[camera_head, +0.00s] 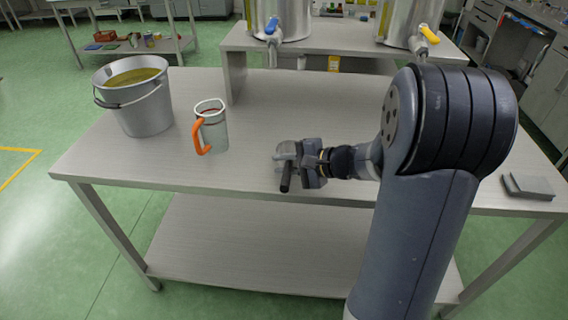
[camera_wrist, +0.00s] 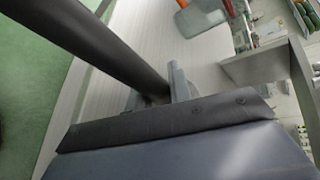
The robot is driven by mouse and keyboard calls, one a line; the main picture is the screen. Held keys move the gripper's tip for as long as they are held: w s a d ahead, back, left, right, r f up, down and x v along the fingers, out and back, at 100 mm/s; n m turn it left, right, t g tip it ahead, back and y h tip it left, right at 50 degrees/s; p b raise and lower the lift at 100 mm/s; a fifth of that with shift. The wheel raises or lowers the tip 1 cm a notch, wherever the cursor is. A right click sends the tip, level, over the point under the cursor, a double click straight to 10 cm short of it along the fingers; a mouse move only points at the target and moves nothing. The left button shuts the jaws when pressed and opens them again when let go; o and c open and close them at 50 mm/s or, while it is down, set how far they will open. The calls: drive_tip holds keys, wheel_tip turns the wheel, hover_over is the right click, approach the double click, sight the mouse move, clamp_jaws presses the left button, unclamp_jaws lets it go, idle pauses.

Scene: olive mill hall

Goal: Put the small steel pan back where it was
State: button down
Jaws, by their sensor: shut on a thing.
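My gripper (camera_head: 297,160) is over the front middle of the steel table. It is shut on a dark rod-like handle (camera_head: 285,184), which I take to be the handle of the small steel pan. In the wrist view the handle (camera_wrist: 95,40) runs from the upper left down to between the gripper fingers (camera_wrist: 160,92). The pan's bowl cannot be made out clearly in either view. I cannot tell whether the pan touches the table.
A metal jug with an orange handle (camera_head: 216,130) stands left of my gripper. A steel bucket of yellow-green liquid (camera_head: 147,110) stands at the table's left end. A raised shelf (camera_head: 235,75) with two steel tanks is behind. Grey flat pads (camera_head: 527,186) lie at right.

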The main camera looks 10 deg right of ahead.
drive_tip(key=c, duration=1.3)
unclamp_jaws()
drive_tip(key=shift+r+p, duration=0.2)
drive_tip(key=shift+p, duration=0.2)
drive_tip(key=v, duration=1.2)
drive_tip(key=shift+f, duration=0.1)
